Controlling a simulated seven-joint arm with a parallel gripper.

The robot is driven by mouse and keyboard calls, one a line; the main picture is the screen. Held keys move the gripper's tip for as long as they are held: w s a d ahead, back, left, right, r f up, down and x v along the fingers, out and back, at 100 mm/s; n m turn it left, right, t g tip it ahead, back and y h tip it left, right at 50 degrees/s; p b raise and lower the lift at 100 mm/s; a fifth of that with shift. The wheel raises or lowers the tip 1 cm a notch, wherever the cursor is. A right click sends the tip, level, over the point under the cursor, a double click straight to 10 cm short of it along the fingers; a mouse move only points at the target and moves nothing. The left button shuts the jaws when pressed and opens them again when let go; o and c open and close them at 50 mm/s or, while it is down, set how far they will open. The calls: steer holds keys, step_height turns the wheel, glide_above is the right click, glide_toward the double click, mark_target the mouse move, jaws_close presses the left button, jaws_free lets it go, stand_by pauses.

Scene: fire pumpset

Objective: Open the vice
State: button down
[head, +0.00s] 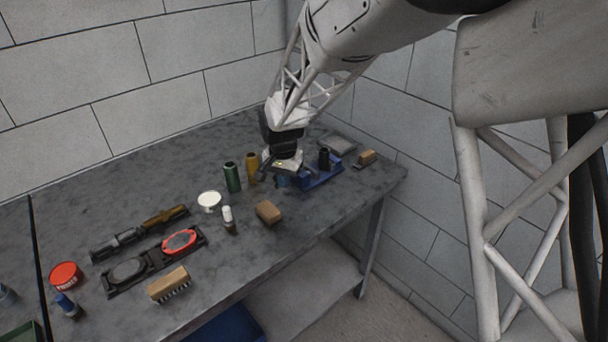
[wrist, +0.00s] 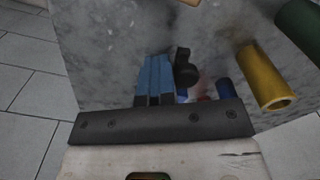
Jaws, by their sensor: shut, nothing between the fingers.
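The blue vice (head: 322,177) sits near the right end of the grey workbench, with a dark upright part on it. My gripper is shut and empty.
A yellow cylinder (head: 251,167) and a green cylinder (head: 232,177) stand close left of my gripper. Another small brush (head: 366,158) is right of the vice. Walls rise behind.

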step_height(320, 180, up, 7)
stand_by(1.3)
stand_by(0.4)
steer(key=s+d+r+n+t, duration=0.1)
steer(key=s+d+r, duration=0.4)
steer(key=s+d, duration=0.3)
steer(key=s+d+r, duration=0.5)
steer(key=d, duration=0.5)
steer(key=s+d+n, duration=0.1)
steer(key=s+d, duration=0.4)
steer(key=s, duration=0.5)
steer(key=s+d+t, duration=0.1)
steer(key=s+d, duration=0.5)
steer(key=s, duration=0.4)
steer(key=shift+s+d+r+n+t, duration=0.2)
steer(key=shift+s+r+n+t, duration=0.1)
steer(key=shift+s+r+n, duration=0.1)
